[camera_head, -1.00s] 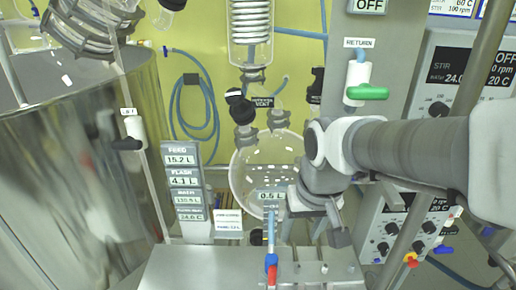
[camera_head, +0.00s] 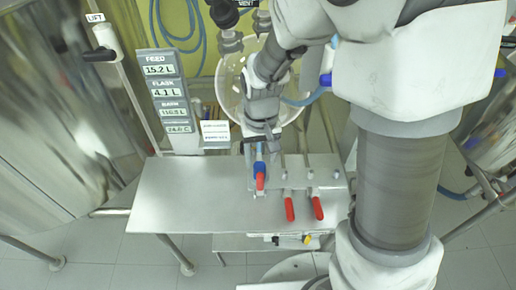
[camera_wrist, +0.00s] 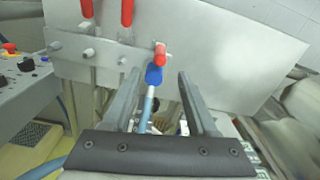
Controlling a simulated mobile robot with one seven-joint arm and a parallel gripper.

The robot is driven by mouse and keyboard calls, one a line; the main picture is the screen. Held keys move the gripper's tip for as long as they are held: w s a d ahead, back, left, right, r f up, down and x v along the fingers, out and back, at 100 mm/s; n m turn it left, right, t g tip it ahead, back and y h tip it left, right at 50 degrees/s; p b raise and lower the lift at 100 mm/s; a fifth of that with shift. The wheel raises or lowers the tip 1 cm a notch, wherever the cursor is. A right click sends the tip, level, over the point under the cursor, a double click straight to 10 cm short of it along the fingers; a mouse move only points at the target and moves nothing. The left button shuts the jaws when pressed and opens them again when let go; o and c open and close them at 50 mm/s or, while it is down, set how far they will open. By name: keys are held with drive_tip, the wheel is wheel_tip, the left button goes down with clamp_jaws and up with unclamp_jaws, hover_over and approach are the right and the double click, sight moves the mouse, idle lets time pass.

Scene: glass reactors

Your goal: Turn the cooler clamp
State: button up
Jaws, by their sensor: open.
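No readable label tells whether this is the cooler clamp. My gripper (camera_head: 262,146) is just behind this fitting in the head view. In the wrist view my gripper (camera_wrist: 158,78) is open, its two fingers on either side of the blue part and hose, with gaps visible. Nothing is held.
A round glass flask (camera_head: 231,88) stands behind my gripper. A display column (camera_head: 164,95) and a large shiny vessel (camera_head: 50,120) are at left. The table's left part is bare.

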sight(260, 181)
wheel_tip(260, 181, down, 11)
drive_tip(key=shift+f+b, duration=0.15)
drive_tip(key=shift+b, duration=0.4)
clamp_jaws()
idle(1.2)
